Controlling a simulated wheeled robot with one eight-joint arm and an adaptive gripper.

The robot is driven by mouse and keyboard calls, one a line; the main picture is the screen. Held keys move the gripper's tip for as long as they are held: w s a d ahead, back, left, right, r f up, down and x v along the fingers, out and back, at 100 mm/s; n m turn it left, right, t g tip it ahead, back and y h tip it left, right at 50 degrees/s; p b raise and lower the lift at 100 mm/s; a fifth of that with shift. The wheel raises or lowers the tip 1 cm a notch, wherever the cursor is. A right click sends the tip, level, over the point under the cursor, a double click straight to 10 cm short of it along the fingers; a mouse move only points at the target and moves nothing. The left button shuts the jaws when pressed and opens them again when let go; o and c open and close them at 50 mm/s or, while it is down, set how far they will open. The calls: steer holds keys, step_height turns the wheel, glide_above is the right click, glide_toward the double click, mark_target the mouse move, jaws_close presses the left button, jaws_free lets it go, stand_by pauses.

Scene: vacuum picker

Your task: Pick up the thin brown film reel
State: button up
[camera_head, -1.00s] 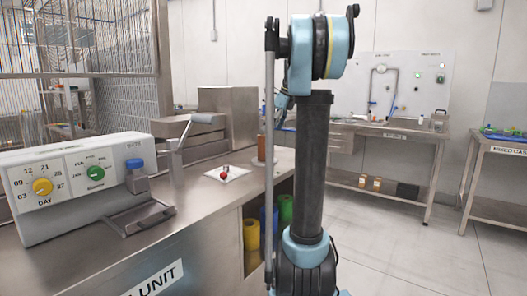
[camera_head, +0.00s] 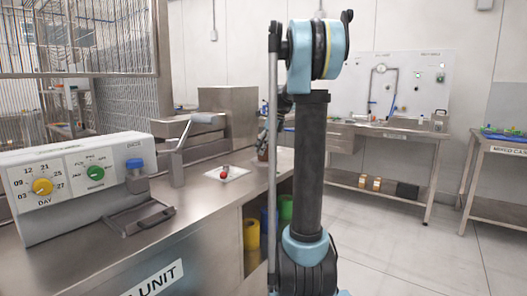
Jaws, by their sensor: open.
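A narrow brown upright thing (camera_head: 262,156), likely the film reel, stands at the far end of the steel counter, just left of my arm's upright rod. Only a small part of it shows. My dark gripper (camera_head: 263,143) is at its top, pointing down and partly behind the rod. It is open; I cannot tell whether its fingers are around the brown thing or only over it.
The steel counter (camera_head: 200,205) holds a date-dial machine (camera_head: 70,185), a lever press (camera_head: 178,160) and a white plate (camera_head: 227,174) with a red item. Yellow (camera_head: 251,234) and green (camera_head: 286,207) rolls stand on the shelf below. Open floor lies right.

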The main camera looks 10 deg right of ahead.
steer(key=c, duration=1.3)
steer(key=shift+o, duration=0.2)
